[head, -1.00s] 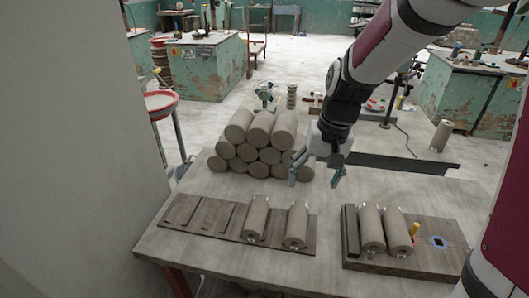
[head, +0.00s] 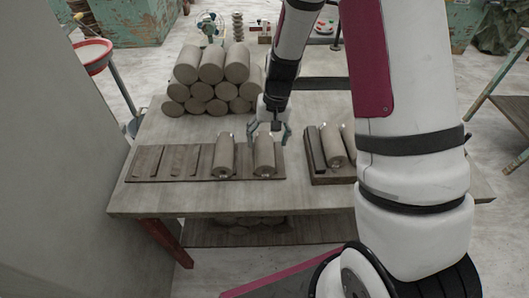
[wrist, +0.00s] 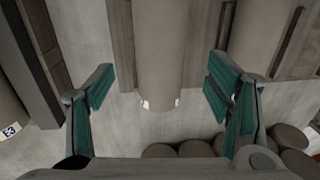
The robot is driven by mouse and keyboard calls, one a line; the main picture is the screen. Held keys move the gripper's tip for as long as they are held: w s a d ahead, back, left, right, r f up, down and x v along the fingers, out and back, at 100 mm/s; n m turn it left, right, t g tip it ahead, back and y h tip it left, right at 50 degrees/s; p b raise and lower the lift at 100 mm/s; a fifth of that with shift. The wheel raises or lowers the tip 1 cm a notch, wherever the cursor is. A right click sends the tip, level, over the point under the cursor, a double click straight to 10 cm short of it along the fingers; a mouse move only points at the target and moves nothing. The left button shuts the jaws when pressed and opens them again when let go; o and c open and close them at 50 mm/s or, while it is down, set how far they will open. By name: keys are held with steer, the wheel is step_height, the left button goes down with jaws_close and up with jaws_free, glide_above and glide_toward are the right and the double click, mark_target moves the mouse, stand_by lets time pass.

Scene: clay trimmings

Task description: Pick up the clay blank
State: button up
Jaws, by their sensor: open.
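Two grey-brown clay blanks lie on the left wooden board (head: 147,163): a left one (head: 225,158) and a right one (head: 264,160). My gripper (head: 269,134) is open and empty, at the far end of the right blank. In the wrist view that blank (wrist: 160,50) lies between the spread teal-padded fingers, with a clear gap on both sides. The left blank (wrist: 252,35) shows at the upper right there. I cannot tell exactly how high the fingers are above the board.
A pile of clay cylinders (head: 209,70) stands behind the left board. A second board (head: 326,179) with more blanks (head: 333,146) is to the right, partly hidden by my arm. Bare table (head: 190,197) lies in front of the left board.

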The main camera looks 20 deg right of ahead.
mark_target(266, 146)
steer(key=shift+w+a+f, duration=0.1)
steer(key=shift+a+f, duration=0.05)
steer(key=shift+f, duration=1.2)
steer(key=shift+w+a+f, duration=0.1)
steer(key=shift+a+f, duration=0.05)
steer(key=shift+f, duration=1.2)
jaws_close()
steer(key=shift+r, duration=0.1)
